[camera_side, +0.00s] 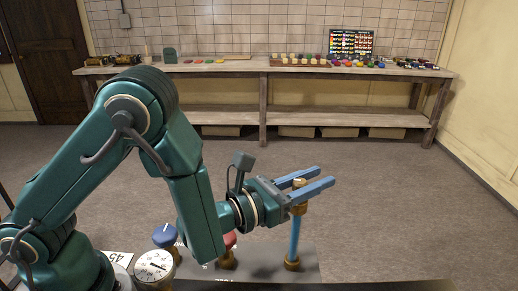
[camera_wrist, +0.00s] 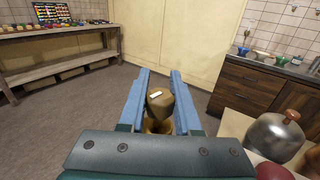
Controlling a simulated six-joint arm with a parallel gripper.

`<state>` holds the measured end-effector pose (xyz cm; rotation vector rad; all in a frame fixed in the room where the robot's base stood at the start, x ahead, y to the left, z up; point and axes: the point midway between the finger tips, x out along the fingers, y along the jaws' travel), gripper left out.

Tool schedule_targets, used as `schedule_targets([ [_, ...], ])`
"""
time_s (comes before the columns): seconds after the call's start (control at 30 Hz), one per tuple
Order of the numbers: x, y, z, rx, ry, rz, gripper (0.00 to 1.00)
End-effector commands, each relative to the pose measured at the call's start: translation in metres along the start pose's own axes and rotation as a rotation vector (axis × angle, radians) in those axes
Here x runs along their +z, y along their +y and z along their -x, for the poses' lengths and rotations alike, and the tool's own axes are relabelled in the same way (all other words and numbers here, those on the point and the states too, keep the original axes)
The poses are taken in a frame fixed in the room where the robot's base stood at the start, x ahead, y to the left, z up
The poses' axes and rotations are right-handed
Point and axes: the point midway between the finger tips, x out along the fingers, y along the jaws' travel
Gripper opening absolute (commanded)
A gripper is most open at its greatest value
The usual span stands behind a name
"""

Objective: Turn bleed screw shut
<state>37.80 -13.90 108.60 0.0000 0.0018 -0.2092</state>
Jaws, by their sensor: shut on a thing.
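The bleed screw (camera_side: 299,183) is a brass piece at the top of an upright blue pipe (camera_side: 295,235), which rises from a brass foot on the dark panel. In the wrist view, the brass screw head (camera_wrist: 160,101) sits between the fingers and has a pale mark on its top. My gripper (camera_side: 325,176) comes in from the left, roughly level, with its two blue fingers on either side of the screw. It is shut on the screw, and the fingertips reach past it. The fingers also show in the wrist view (camera_wrist: 160,74). The screw's lower part is partly hidden.
On the panel (camera_side: 265,262) stand a blue knob (camera_side: 165,235), a red knob (camera_side: 229,240) and a round gauge (camera_side: 154,265) beside a card reading 45. A silver dome (camera_wrist: 275,138) shows at right in the wrist view. The workbench (camera_side: 262,70) is far behind, with open floor between.

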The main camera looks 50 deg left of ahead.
Motion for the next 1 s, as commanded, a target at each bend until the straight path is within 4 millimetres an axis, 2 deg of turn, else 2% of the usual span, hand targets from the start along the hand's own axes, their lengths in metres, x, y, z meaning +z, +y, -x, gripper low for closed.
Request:
schedule_targets([
  [0.1, 0.001, 0.0, -0.001, 0.0, -0.005, 0.0, 0.0],
  [0.13, 0.001, 0.0, -0.001, 0.0, -0.005, 0.0, 0.43],
  [0.17, 0.001, 0.0, -0.001, 0.0, -0.005, 0.0, 0.55],
  [0.2, 0.001, 0.0, -0.001, 0.0, -0.004, 0.0, 0.62],
  [0.57, 0.0, 0.0, 0.003, 0.001, 0.0, 0.0, 0.62],
  [1.0, 0.0, -0.001, 0.048, -0.001, -0.001, 0.0, 0.62],
])
